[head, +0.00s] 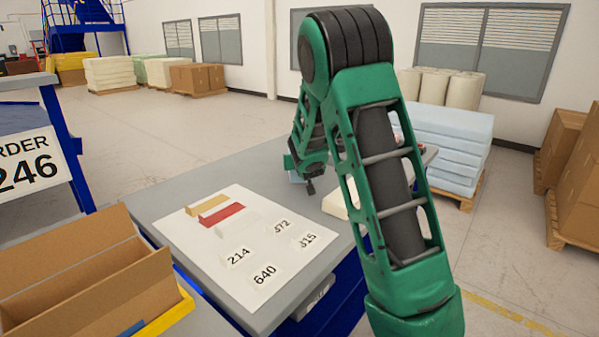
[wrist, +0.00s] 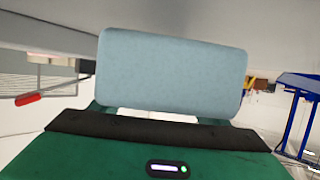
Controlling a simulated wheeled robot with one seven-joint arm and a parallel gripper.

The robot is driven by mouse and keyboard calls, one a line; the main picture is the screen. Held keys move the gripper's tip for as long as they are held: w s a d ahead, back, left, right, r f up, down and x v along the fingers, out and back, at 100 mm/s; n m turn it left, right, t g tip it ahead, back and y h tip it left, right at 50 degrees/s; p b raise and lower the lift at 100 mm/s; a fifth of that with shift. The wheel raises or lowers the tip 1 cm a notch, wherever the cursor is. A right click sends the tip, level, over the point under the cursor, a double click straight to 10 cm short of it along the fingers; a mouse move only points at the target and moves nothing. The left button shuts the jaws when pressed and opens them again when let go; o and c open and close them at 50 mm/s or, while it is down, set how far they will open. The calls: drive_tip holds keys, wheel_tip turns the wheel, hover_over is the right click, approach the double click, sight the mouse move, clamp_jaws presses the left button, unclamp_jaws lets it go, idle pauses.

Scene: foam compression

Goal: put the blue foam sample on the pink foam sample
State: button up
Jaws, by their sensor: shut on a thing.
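My gripper (head: 309,184) is shut on the blue foam sample. The light blue block (wrist: 172,73) fills the middle of the wrist view, in front of the dark edge of my gripper. In the head view only a small piece of the blue foam sample (head: 295,177) shows beside my gripper, above the far part of the grey table. I cannot make out a pink foam sample in either view; my arm hides part of the table's right side.
A white sheet (head: 202,255) on the grey table (head: 160,200) bears a tan block (head: 207,203), a red block (head: 221,214) and several number labels. A cream block (head: 336,205) lies partly behind my arm. An open cardboard box (head: 75,280) stands at the left.

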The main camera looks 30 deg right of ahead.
wheel_tip(320, 180, down, 4)
drive_tip(key=shift+f, duration=0.1)
idle(0.4)
drive_tip(key=o, duration=1.1)
